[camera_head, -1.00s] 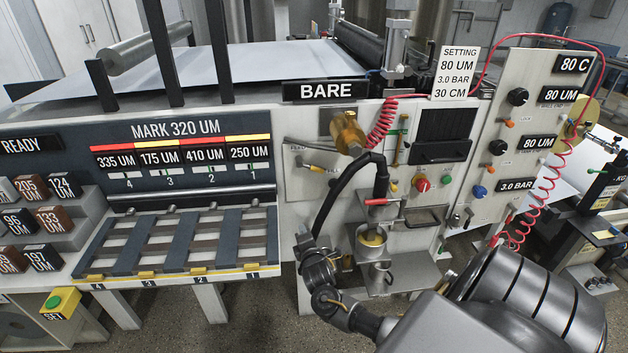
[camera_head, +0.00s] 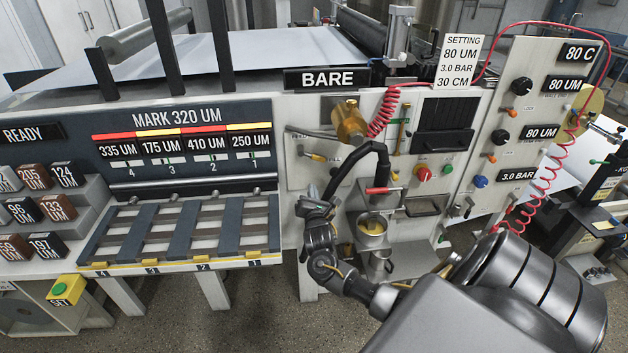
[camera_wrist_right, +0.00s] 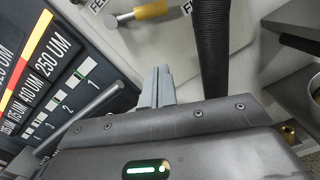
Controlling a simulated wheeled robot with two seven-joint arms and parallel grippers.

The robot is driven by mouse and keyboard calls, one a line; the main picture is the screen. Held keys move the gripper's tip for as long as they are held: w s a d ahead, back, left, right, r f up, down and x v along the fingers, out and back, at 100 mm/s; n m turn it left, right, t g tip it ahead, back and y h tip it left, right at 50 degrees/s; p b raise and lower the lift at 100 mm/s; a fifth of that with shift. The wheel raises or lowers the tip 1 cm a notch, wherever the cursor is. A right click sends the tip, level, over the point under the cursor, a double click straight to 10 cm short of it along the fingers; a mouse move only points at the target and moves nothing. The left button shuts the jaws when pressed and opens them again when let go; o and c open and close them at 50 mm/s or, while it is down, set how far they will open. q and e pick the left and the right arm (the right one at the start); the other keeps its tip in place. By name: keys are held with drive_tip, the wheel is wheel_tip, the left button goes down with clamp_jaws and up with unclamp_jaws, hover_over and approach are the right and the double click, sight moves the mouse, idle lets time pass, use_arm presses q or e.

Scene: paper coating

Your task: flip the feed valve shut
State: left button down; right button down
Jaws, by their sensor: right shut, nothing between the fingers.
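The feed valve (camera_head: 314,157) is a small lever with a yellow handle on the pale machine panel, below the BARE sign. In the right wrist view the valve's yellow grip (camera_wrist_right: 150,11) lies near the top, almost level, beside labels partly cut off at the frame edge. My right gripper (camera_head: 311,190) is just below the valve in the head view. In the right wrist view its fingers (camera_wrist_right: 160,72) are together, empty, and point up towards the panel below the lever, apart from it. My left gripper is not in view.
A metal cup (camera_head: 372,230) on a bracket stands to the right. The slotted rack (camera_head: 185,235) is to the left.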

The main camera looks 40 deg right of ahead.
drive_tip(key=w+d+r+p, duration=0.1)
drive_tip(key=d, duration=0.1)
drive_tip(key=w+d+r+p, duration=0.2)
drive_tip(key=w+d, duration=0.1)
drive_tip(key=shift+d+r, duration=0.3)
drive_tip(key=shift+r, duration=0.1)
drive_tip(key=shift+w, duration=0.15)
